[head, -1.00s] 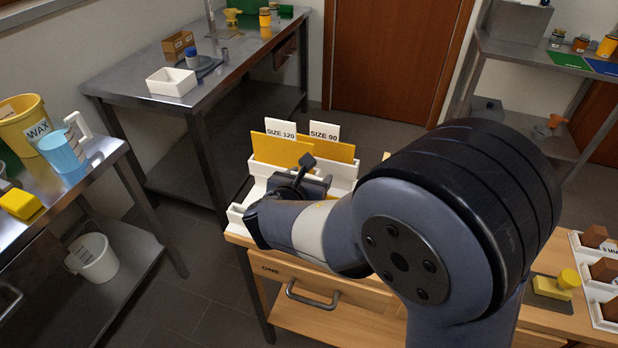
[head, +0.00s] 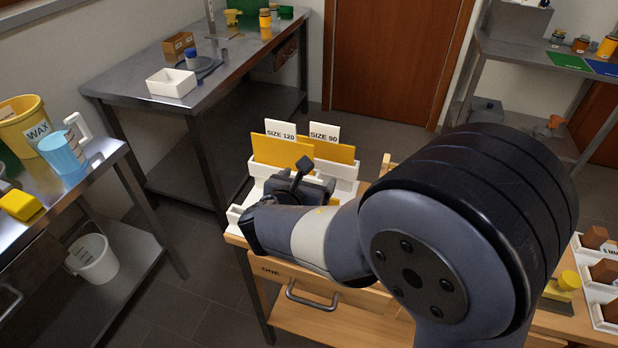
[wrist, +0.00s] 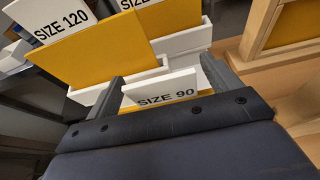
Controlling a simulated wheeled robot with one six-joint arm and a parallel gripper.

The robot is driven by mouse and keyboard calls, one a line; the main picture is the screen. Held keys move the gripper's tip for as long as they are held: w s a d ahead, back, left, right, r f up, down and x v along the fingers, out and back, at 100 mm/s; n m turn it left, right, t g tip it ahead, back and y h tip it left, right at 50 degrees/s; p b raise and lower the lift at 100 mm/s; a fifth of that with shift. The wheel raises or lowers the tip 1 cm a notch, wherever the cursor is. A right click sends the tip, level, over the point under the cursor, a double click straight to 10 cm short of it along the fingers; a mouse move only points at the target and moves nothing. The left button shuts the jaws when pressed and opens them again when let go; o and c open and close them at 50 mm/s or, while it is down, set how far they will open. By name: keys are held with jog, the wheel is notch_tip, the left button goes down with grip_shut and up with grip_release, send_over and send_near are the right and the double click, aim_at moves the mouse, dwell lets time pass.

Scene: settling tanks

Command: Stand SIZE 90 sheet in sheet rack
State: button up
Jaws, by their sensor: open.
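A white tab reading SIZE 90 with a yellow sheet edge below it, the SIZE 90 sheet (wrist: 166,98), shows in the wrist view between the fingers of my gripper (wrist: 168,83). The fingers are apart, one on either side of it; I cannot tell whether they touch it. In the head view my gripper (head: 308,184) is at the front of the white sheet rack (head: 257,168) and hides this sheet. How the sheet's lower edge rests is hidden.
The rack stands on a wooden workbench with a drawer (head: 312,297). A steel table with a white tray (head: 171,83) is behind left. A steel table at left holds a yellow WAX bucket (head: 27,125) and blue jug (head: 65,152). White bins with brown blocks (head: 600,270) are at right.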

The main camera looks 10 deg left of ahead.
jog(key=v, duration=1)
jog(key=shift+s, duration=0.4)
jog(key=shift+r, duration=0.1)
